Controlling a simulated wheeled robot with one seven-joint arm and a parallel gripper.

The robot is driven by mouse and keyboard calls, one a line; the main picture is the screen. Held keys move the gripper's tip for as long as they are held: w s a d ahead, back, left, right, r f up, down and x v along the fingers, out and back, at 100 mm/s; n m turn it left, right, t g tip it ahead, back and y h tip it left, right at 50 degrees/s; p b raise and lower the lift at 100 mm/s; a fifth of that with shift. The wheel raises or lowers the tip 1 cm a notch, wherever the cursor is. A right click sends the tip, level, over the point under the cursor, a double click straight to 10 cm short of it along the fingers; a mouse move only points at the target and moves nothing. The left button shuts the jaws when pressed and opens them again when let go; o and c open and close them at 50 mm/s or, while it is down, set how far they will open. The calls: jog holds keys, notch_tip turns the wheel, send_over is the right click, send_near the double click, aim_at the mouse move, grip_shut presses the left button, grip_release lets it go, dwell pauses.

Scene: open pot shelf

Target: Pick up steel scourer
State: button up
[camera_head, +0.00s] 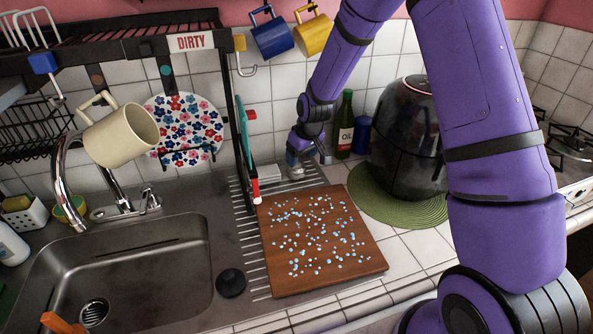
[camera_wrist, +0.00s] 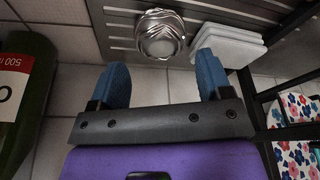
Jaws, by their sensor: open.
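The steel scourer (camera_wrist: 161,35) is a shiny, coiled silver ball at the top middle of the wrist view. It lies on the ribbed drainboard. My gripper (camera_wrist: 163,68) is open, with a blue finger to each side and nothing between them. The scourer is just beyond the fingertips, roughly in line with the gap.
White stacked pads (camera_wrist: 228,44) lie right beside the scourer. An oil bottle (camera_head: 344,125) and a black air fryer (camera_head: 405,150) stand to the right in the head view. The rack (camera_head: 235,110) is to the left. A speckled cutting board (camera_head: 318,245) lies in front.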

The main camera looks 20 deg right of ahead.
aim_at(297, 167)
jog(key=shift+x, duration=3.25)
jog(key=shift+w, duration=0.15)
jog(key=shift+r, duration=0.1)
jog(key=c, duration=0.6)
jog(key=shift+r, duration=0.75)
notch_tip(297, 167, up, 2)
jog(key=shift+r, duration=0.15)
jog(key=s, duration=1)
jog(key=s+r, duration=0.1)
jog(key=s, duration=0.5)
jog(key=shift+r, duration=0.1)
